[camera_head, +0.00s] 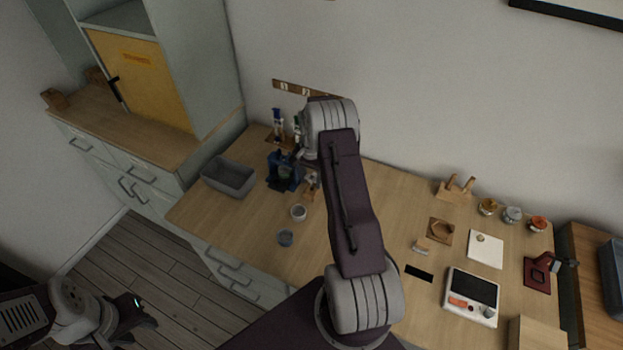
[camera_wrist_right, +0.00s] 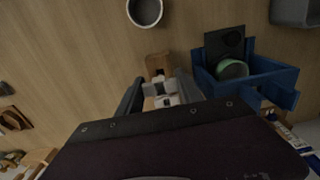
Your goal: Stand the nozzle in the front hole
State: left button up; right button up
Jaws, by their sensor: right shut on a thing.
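The nozzle (camera_wrist_right: 162,101) appears as a small pale piece between the fingers of my right gripper (camera_wrist_right: 160,92) in the right wrist view. The gripper is shut on it. A small wooden block (camera_wrist_right: 158,64) with a dark hole lies just beyond the fingertips; it also shows in the head view (camera_head: 308,194). The nozzle overlaps the block in the picture; I cannot tell whether it touches it or sits in a hole. The nozzle's lower end is hidden. My left gripper (camera_head: 140,311) is empty, over the floor at lower left, and its jaw opening is unclear.
A blue holder (camera_head: 283,171) with a green cup (camera_wrist_right: 232,69) stands beside the block. A grey bin (camera_head: 229,177) is left of it. A white cup (camera_head: 299,212) and a grey cup (camera_head: 286,238) stand in front. A scale (camera_head: 471,297) is far right.

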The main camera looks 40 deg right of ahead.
aim_at(311, 187)
jog(key=shift+f+b, duration=1.3)
jog(key=shift+f, duration=1)
dwell(1.7)
dwell(0.3)
jog(key=o, duration=1.1)
jog(key=shift+c, duration=0.2)
jog(key=shift+r, duration=0.15)
jog(key=shift+r+p, duration=1.95)
jog(key=shift+r, duration=0.5)
notch_tip(311, 187, up, 9)
jog(key=shift+b, duration=0.75)
